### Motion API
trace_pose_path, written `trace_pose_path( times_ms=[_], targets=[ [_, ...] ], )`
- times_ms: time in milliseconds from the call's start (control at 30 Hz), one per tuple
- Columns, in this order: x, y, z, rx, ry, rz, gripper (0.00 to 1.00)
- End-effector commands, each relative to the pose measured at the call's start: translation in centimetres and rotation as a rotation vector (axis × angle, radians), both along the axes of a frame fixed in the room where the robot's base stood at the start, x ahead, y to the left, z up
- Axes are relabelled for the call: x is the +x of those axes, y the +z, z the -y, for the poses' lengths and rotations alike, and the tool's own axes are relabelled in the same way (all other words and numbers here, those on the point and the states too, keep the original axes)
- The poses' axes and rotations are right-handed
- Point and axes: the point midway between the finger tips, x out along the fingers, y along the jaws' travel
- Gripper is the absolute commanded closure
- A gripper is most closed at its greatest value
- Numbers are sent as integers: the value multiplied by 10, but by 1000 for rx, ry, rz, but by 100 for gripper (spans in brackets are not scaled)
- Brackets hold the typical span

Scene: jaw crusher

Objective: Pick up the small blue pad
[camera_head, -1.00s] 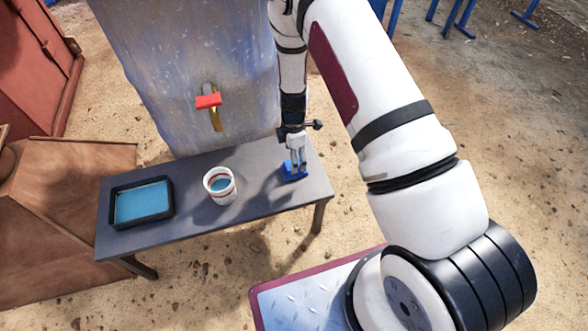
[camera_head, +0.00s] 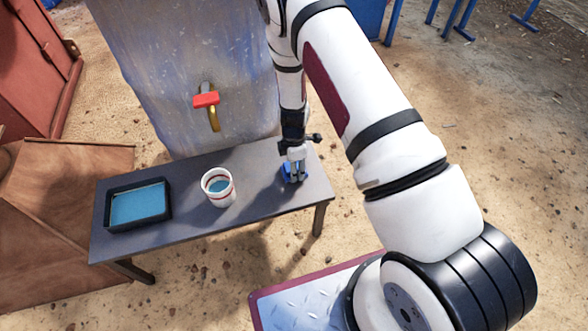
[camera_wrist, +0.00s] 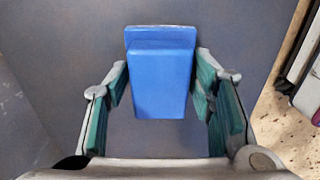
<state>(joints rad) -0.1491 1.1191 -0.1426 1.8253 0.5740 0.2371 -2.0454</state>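The small blue pad (camera_wrist: 160,80) is a bright blue block with a raised step. In the wrist view it lies between the two teal-lined fingers of my gripper (camera_wrist: 162,92). Narrow gaps show between the pad and the fingers, so the fingers are apart and around it, not visibly pressing on it. In the head view my gripper (camera_head: 295,175) points down over the right end of the bench, and the blue pad (camera_head: 288,174) is partly hidden behind the fingers.
The dark grey bench (camera_head: 255,195) also bears a white cup with red bands (camera_head: 218,190) and a black tray (camera_head: 138,205) with blue content. A tap with a red handle (camera_head: 207,101) sticks out behind. Bare bench top lies between cup and pad.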

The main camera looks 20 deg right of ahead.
Motion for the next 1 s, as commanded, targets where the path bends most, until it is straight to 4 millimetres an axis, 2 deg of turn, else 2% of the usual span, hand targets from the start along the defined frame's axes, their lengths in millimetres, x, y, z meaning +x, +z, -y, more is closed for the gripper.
trace_pose_path(
  times_ms=[367,567,700,867,1000],
  targets=[
    [-1,2,0,0,0,-1,79],
    [0,18,0,1,0,0,79],
    [0,39,-1,1,1,1,79],
    [-36,40,1,2,-3,-7,79],
    [-74,44,2,1,-2,-6,79]
  ],
)
